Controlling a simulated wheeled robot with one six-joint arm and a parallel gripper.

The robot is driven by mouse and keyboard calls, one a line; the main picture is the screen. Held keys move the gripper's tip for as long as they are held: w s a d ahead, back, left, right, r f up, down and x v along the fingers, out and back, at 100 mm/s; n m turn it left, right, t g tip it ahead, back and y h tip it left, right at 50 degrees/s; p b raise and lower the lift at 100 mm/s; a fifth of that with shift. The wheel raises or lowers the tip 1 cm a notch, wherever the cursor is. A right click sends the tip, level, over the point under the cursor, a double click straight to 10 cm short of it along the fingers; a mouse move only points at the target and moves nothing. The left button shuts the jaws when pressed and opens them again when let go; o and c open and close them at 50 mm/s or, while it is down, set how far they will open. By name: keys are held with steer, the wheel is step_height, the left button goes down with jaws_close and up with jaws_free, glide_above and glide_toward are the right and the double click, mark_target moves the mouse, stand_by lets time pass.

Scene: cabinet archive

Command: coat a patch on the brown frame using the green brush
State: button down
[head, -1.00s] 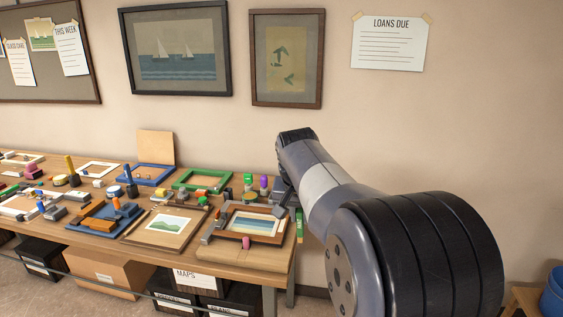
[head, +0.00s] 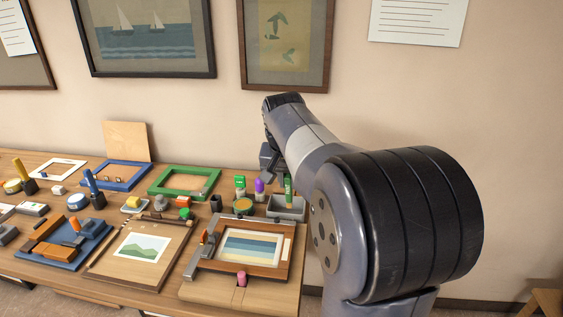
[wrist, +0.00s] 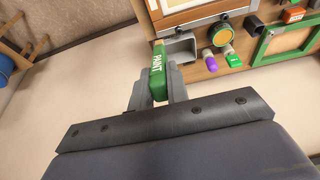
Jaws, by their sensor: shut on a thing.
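The green brush (wrist: 157,68), lettered "PAINT", is between the two fingers of my gripper (wrist: 158,88) in the wrist view. My gripper is shut on it. In the head view the brush (head: 288,186) shows as a green strip at the grey tray; its bristle end is hidden. The brown frame (head: 239,268) lies on a board at the table's right front, around a striped picture. Part of the frame (wrist: 195,13) shows at the top of the wrist view. The brush is apart from the frame's wood, beyond its far right corner in the head view.
A grey tray (head: 287,208) and a round tin (head: 243,205) stand behind the brown frame. A grey clamp (head: 200,250) lies along its left side, and a pink peg (head: 241,278) is at its front. A green frame (head: 184,182) and a purple-topped tube (head: 259,188) are nearby.

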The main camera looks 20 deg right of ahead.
mark_target(287, 193)
steer(key=shift+w+d+f, duration=0.1)
steer(key=shift+w, duration=0.2)
steer(key=shift+f, duration=0.15)
step_height(287, 193, down, 5)
steer(key=b, duration=0.4)
steer(key=shift+r+b, duration=0.2)
steer(key=shift+b, duration=0.1)
steer(key=shift+r+p, duration=0.2)
steer(key=shift+p, duration=0.15)
